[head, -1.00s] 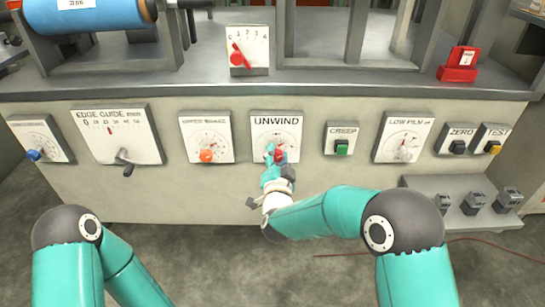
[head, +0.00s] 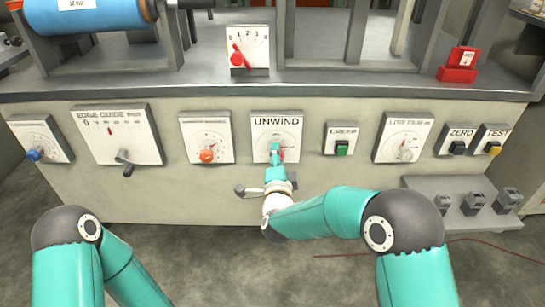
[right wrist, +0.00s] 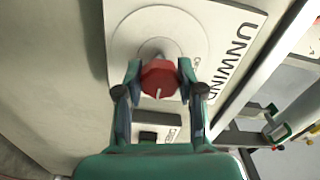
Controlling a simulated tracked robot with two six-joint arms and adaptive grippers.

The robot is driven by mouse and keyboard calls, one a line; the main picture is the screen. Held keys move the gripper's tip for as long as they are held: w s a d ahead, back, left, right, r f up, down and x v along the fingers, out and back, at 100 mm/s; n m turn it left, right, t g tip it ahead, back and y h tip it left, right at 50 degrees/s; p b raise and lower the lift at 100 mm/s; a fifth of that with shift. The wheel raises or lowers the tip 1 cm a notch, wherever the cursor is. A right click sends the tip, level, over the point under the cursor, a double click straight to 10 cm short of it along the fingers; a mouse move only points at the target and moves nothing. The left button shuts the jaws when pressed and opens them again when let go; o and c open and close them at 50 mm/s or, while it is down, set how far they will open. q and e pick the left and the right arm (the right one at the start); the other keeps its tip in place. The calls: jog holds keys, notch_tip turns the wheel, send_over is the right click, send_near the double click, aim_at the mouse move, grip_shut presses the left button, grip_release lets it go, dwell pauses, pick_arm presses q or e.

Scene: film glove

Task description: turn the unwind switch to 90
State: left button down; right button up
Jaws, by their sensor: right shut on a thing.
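The unwind switch is a red knob (right wrist: 160,80) with a white pointer mark, on a white plate (head: 277,124) labelled UNWIND on the machine's front panel. In the right wrist view the knob sits between the two fingertips of my right gripper (right wrist: 159,75), which is shut on it. In the head view my right gripper (head: 276,156) covers most of the knob, and only a bit of red shows beside the fingers. The scale numbers around the knob are too small to read. My left gripper is out of view; only my left arm shows at lower left.
Left of the plate is a dial with an orange knob (head: 207,156). Right of it are a green CREEP button (head: 341,147) and the LOW FILM dial (head: 404,138). A shelf with several small grey parts (head: 460,208) juts out at lower right.

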jog(key=shift+d+f, duration=0.1)
jog(key=shift+f, duration=0.25)
jog(key=o, duration=1.1)
jog(key=shift+o, duration=0.3)
jog(key=shift+r, duration=0.15)
jog(key=shift+r, duration=0.1)
jog(key=shift+s, duration=0.2)
jog(key=s, duration=1.1)
jog(key=shift+s, duration=0.35)
